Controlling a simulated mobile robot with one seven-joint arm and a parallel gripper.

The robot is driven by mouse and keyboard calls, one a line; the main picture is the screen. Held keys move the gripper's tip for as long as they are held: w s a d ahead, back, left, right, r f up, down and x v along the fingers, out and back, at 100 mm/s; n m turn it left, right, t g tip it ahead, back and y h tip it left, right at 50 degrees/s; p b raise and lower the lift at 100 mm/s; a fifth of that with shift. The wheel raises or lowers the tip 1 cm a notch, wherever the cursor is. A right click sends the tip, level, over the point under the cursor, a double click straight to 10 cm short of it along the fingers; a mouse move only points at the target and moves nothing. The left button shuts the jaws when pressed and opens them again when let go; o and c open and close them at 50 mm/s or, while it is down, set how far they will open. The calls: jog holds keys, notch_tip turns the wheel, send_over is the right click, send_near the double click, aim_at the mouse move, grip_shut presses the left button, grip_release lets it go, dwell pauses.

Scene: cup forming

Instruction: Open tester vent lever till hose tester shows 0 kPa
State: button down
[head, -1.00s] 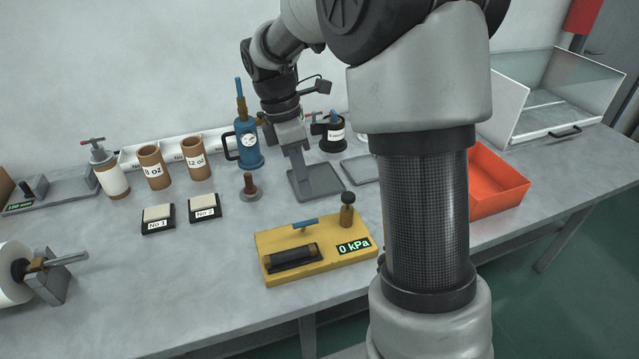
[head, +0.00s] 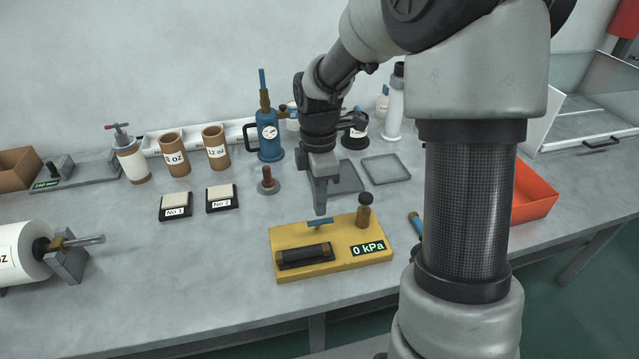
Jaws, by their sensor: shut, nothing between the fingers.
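The yellow hose tester (head: 285,241) sits near the front edge of the table. Its green display (head: 368,248) reads 0 kPa. A short black hose piece (head: 304,256) with brass ends lies in its front left part. The blue vent lever (head: 319,223) is on its back part, lying nearly flat. A brass knob post (head: 364,212) with a dark top stands at its back right corner. My gripper (head: 320,211) points down just above the lever, shut and empty. I cannot tell whether the fingertips touch the lever.
Behind stand a blue pump with a gauge (head: 269,142), brown cups (head: 215,148) and flat grey trays (head: 386,169). Two labelled pads (head: 221,198) lie left of the tester. A red bin (head: 533,192) is at the right, partly behind my arm. Bare table lies left of the tester.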

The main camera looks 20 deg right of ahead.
jog(key=shift+f, duration=1.1)
jog(key=shift+s+f, duration=0.1)
jog(key=shift+s, duration=0.05)
jog(key=shift+s+t+b, duration=0.3)
jog(key=shift+t+b, duration=0.1)
jog(key=shift+b, duration=0.1)
jog(key=shift+f, duration=0.1)
jog(key=shift+s+f+t+b, duration=0.15)
jog(key=shift+s+t+b, duration=0.15)
jog(key=shift+s+t, duration=0.1)
jog(key=shift+s+f, duration=0.3)
jog(key=shift+s, duration=0.2)
jog(key=shift+s+f, duration=0.3)
jog(key=shift+s, duration=0.2)
jog(key=shift+s+f, duration=0.7)
jog(key=shift+f, duration=0.05)
